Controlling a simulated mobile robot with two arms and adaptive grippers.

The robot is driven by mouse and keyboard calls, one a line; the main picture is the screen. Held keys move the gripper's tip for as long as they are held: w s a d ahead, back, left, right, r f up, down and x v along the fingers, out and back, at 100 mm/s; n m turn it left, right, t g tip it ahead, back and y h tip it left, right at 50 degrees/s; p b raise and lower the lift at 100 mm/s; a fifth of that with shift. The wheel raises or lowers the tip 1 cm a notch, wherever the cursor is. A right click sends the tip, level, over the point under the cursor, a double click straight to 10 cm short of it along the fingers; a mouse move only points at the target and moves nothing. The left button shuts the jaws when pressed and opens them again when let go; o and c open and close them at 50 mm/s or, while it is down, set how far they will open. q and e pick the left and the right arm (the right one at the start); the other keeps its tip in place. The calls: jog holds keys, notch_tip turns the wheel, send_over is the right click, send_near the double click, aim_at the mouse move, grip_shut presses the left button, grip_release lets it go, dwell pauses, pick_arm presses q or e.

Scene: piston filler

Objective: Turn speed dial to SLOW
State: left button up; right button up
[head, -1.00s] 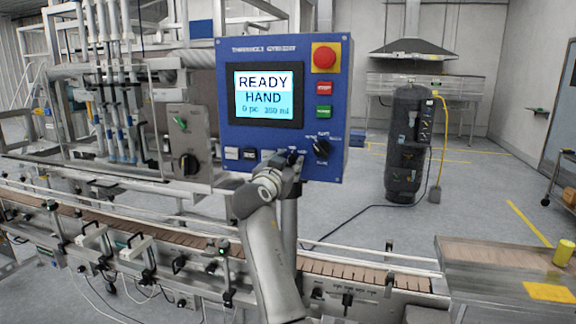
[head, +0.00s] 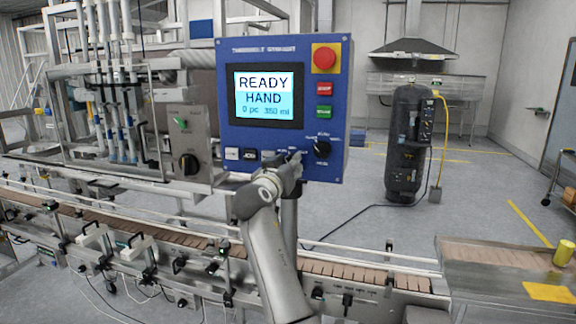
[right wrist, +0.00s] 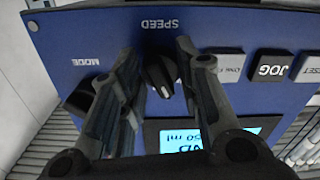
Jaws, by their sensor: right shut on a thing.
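The blue control panel (head: 222,100) stands upright in the middle of the head view, with a lit screen (head: 265,96) reading READY HAND. My right gripper (head: 293,160) is at its lower edge, largely hiding the speed dial there. In the right wrist view, which shows the panel upside down, the black speed dial (right wrist: 160,76) sits under the SPEED label (right wrist: 160,24). The fingers of my right gripper (right wrist: 157,55) are on either side of the dial and shut on it. The dial's position marks are hidden or unreadable. My left gripper is not in view.
The mode dial (head: 321,147) is just right of my right gripper. A red emergency stop (head: 324,57) is above. A conveyor (head: 170,243) runs below the panel.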

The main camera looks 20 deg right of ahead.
jog(key=shift+r+n+p, duration=0.1)
jog(key=shift+n+p, duration=0.45)
jog(key=shift+n, duration=1.55)
jog(key=o, duration=1)
jog(key=v, duration=0.7)
jog(key=shift+s+a, duration=0.1)
jog(key=shift+s, duration=0.05)
